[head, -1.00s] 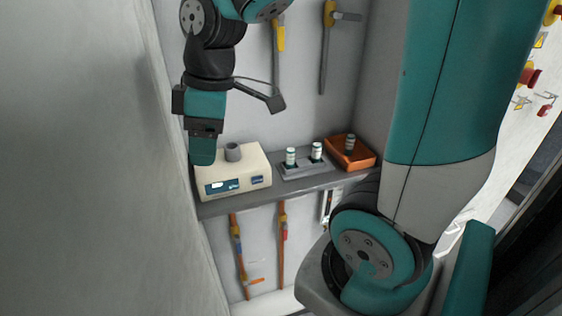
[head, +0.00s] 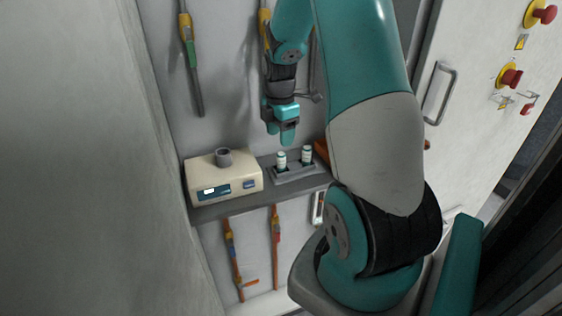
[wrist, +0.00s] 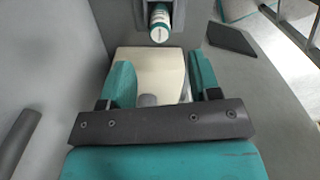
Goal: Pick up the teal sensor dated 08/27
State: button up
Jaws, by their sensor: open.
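Two small white and teal sensors stand upright in the grey holder (head: 297,174): a left sensor (head: 281,160) and a right sensor (head: 306,154). No date can be read on either. My gripper (head: 288,141) is above the holder near the left sensor, pointing down, apart from both. In the wrist view my gripper (wrist: 162,80) is open, with its two teal fingers spread and nothing held. One sensor (wrist: 159,22) shows there beyond the fingertips, in a dark slot. The second sensor is not visible in the wrist view.
A cream instrument (head: 222,182) with a grey round socket stands left of the holder on the grey shelf (head: 238,204). It also shows between the fingers in the wrist view (wrist: 145,62). An orange tray (head: 321,150) is mostly hidden behind my arm. Tools hang on the wall.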

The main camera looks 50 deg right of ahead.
aim_at(281, 154)
jog(key=shift+d+f+p, duration=0.15)
jog(key=shift+f+p, duration=0.75)
jog(key=shift+f, duration=3.1)
jog(key=c, duration=1)
